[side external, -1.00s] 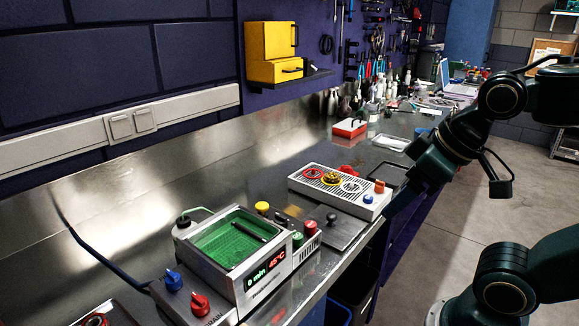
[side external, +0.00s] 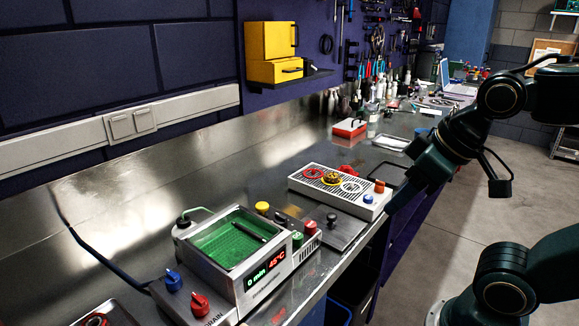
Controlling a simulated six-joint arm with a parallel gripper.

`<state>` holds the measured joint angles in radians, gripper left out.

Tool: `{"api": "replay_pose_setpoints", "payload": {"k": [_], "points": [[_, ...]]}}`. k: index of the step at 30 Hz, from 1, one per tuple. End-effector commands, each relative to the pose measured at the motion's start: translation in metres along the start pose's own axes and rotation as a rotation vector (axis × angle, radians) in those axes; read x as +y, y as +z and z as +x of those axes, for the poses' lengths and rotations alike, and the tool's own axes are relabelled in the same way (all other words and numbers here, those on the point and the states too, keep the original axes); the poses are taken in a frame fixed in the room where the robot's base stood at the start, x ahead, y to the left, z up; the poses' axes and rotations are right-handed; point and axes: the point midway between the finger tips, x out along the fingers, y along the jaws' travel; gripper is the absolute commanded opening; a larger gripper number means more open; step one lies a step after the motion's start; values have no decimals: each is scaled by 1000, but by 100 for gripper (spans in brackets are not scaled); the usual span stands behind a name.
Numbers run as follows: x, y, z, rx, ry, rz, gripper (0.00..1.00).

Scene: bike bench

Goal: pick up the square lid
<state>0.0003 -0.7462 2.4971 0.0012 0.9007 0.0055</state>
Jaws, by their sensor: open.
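The square lid (side external: 345,233) is a flat grey metal plate with a black knob (side external: 332,218) on top. It lies on the bench beside the tank with green liquid (side external: 232,238), near the bench's front edge. My gripper (side external: 391,208) is to the right of the lid, above the bench's front edge and apart from the lid. It is open, though its dark fingers are hard to make out against the dark bench front. I see nothing held in it.
A slotted drip tray (side external: 338,188) with coloured parts stands just behind the lid. Coloured knobs (side external: 298,238) sit between tank and lid. A red box (side external: 350,128) and a dark tray (side external: 388,172) are farther back. The air above the lid is clear.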

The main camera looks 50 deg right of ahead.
Motion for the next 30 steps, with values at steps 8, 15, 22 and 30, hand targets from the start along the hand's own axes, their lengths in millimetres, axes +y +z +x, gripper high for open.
{"api": "replay_pose_setpoints", "payload": {"k": [8, 15, 22, 30], "points": [[7, -18, 3, -47, 24, 133, 49], [20, -51, 15, -123, 79, 385, 49], [35, -83, 34, -193, 154, 649, 49], [55, -116, 66, -259, 262, 955, 49]]}}
